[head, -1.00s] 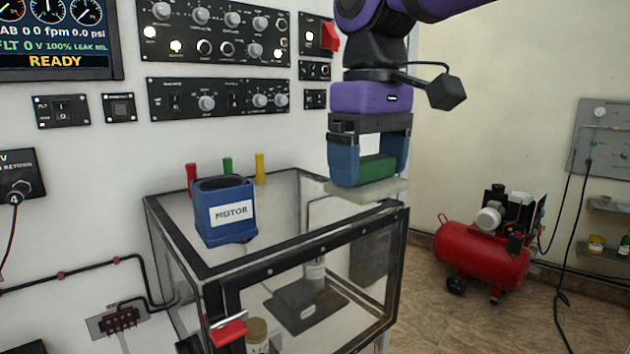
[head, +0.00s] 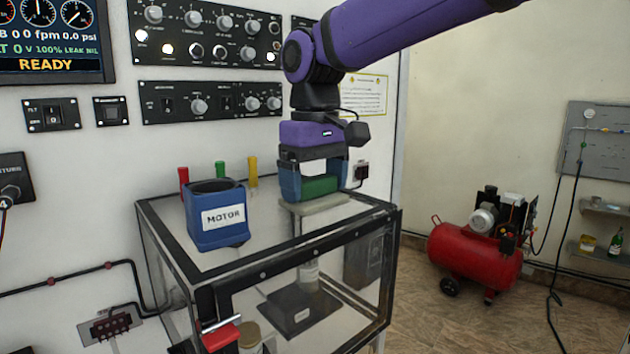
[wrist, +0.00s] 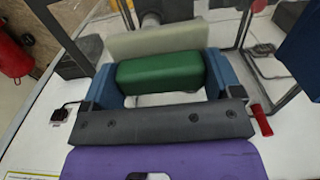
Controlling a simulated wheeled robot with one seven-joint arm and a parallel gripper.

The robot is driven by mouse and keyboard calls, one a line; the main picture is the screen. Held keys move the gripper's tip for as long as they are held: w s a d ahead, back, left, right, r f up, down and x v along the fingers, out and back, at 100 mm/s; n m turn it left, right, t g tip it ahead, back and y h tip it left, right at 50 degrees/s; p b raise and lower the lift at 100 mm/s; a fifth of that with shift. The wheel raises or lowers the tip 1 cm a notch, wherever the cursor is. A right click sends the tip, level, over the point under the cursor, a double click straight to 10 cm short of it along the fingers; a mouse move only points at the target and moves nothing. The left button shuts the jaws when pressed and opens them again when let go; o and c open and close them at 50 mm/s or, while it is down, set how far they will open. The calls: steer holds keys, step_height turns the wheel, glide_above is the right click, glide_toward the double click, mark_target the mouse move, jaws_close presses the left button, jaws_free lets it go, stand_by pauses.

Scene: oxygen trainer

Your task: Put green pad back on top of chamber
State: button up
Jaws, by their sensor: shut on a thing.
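The green pad (head: 319,186) is between the blue fingers of my gripper (head: 314,184), above the right part of the chamber top. A pale flat plate (head: 318,204) shows just under the pad. The chamber (head: 262,262) is a clear box with a black frame. Whether the plate touches the chamber top is hard to tell. In the wrist view the green pad (wrist: 160,73) fills the space between both fingers, with the pale plate (wrist: 158,38) beyond it.
A blue container labelled MOTOR (head: 217,218) stands on the left of the chamber top. Red, green and yellow pegs (head: 252,172) rise behind it. The control panel wall (head: 210,55) is close behind. A red compressor (head: 475,258) stands on the floor at right.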

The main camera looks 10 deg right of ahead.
mark_target(315, 178)
steer(key=o, duration=0.6)
steer(key=shift+o, duration=0.2)
steer(key=shift+r, duration=0.1)
step_height(315, 178, up, 12)
steer(key=s+d+f+m+t, duration=0.1)
steer(key=s+d+f+m, duration=0.2)
steer(key=d, duration=0.5)
steer(key=s+d+f+t, duration=0.2)
steer(key=s+d+f, duration=0.1)
steer(key=s+d, duration=0.3)
steer(key=s+d+f+m+t, duration=0.2)
steer(key=s+d+f+m, duration=0.1)
steer(key=s+d+f, duration=0.6)
steer(key=shift+s+d+f+m, duration=0.2)
steer(key=shift+d+f+m, duration=0.4)
steer(key=shift+f, duration=0.9)
